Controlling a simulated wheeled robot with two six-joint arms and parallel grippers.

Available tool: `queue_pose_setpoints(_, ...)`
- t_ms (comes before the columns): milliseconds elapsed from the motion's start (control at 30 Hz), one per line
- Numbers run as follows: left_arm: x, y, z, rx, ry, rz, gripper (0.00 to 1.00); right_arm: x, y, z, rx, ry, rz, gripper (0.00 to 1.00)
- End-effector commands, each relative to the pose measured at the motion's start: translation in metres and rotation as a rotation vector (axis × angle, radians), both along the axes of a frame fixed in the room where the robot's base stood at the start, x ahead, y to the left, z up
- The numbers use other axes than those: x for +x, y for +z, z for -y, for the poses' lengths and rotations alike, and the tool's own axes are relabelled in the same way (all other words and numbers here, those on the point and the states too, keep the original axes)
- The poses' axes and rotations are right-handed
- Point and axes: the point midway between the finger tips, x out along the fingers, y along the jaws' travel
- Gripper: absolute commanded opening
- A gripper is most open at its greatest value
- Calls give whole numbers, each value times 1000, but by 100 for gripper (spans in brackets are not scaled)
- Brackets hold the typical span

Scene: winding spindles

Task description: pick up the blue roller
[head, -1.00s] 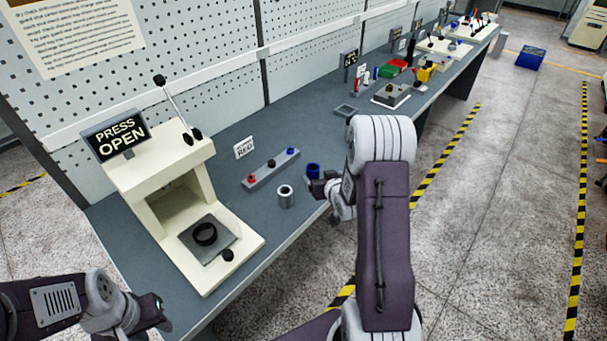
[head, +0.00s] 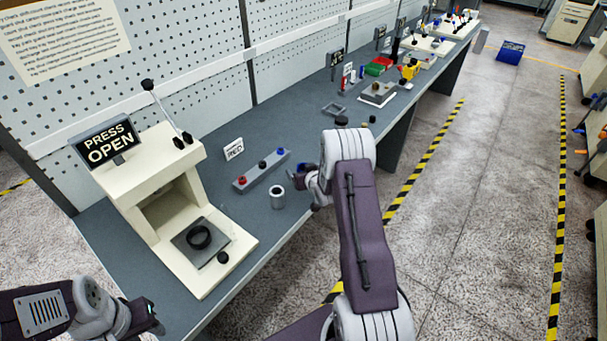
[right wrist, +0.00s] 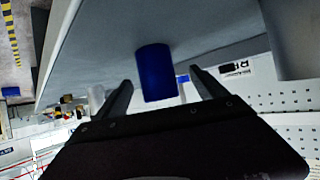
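The blue roller (right wrist: 155,73) shows in the right wrist view as a short blue cylinder on the grey bench. It lies in the gap between the two fingers of my right gripper (right wrist: 161,82), which are apart and show no clear contact with it. In the head view my right gripper (head: 309,177) is at the bench's front edge, right of the silver cylinder, and the roller is mostly hidden by it. My left gripper (head: 152,316) is at the lower left, off the bench front; its fingers do not show clearly.
A silver hollow cylinder (head: 278,198) stands left of my right gripper. Behind it lies a grey rack (head: 250,178) with red, dark and blue knobs, and a card (head: 233,149) reading RED. The cream press (head: 214,266) with a PRESS OPEN sign (head: 107,141) stands left.

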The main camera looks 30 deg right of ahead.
Motion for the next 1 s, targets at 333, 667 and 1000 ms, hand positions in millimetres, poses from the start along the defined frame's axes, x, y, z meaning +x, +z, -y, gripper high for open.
queue_pose_setpoints(333, 0, 0, 0, 0, 0, 0, 36, 0, 1, 0, -1, 0, 1, 13)
queue_pose_setpoints(667, 0, -2, 0, 0, 0, 0, 36, 0, 22, 0, -3, 1, 5, 13)
queue_pose_setpoints(1000, 0, -4, 0, 0, 0, 0, 36, -38, 74, 40, -3, -6, 4, 13)
